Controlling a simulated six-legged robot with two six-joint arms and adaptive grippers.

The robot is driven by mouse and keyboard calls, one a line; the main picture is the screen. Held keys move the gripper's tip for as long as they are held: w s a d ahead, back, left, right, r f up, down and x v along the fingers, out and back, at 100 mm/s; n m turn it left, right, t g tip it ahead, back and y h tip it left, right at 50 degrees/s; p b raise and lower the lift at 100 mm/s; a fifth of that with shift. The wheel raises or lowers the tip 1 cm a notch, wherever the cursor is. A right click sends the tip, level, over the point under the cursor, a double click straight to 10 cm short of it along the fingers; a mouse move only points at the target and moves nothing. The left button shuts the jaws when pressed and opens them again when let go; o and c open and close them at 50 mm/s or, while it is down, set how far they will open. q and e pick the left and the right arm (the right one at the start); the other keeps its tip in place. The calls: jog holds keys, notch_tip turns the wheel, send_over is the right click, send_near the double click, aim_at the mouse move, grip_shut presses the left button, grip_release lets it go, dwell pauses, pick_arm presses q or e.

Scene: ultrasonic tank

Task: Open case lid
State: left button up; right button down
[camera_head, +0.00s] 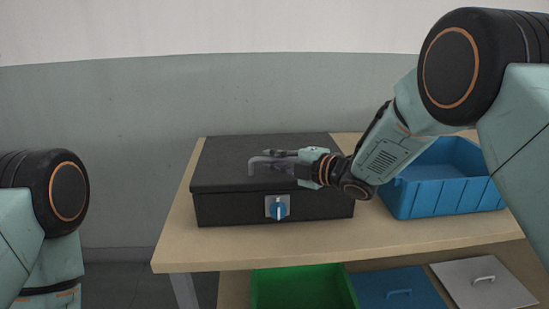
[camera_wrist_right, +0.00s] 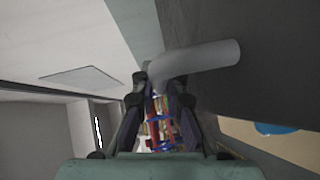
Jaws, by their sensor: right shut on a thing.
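The black case (camera_head: 225,209) stands on the wooden table. Its lid (camera_head: 220,165) lies flat and looks closed. A blue and white knob (camera_head: 278,208) on a pale plate sits on the case's front face. A grey bent handle (camera_head: 258,162) is on the lid. My right gripper (camera_head: 290,160) reaches in from the right, low over the lid, and is shut on the handle. In the right wrist view the handle (camera_wrist_right: 205,58) crosses at the fingertips (camera_wrist_right: 160,82), with the dark lid (camera_wrist_right: 275,60) beside it. My left gripper is out of view.
A blue crate (camera_head: 440,200) stands right of the case, close to my right forearm. The table's front left is clear.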

jog(key=shift+w+r+p, duration=0.15)
jog(key=shift+r+p, duration=0.8)
jog(key=shift+r, duration=0.05)
jog(key=w+r+m+g+h+p, duration=0.1)
jog(key=w+r+p, duration=0.7)
jog(key=p, duration=1)
jog(key=shift+r+m+g+h+p, duration=0.3)
jog(key=shift+r+m+g, duration=0.75)
jog(key=shift+r, duration=1.35)
jog(key=c, duration=1.4)
grip_release()
jog(key=shift+a+f, duration=0.1)
jog(key=shift+a, duration=0.05)
jog(key=shift+o, duration=0.2)
jog(key=shift+s+d, duration=0.1)
jog(key=shift+d, duration=0.1)
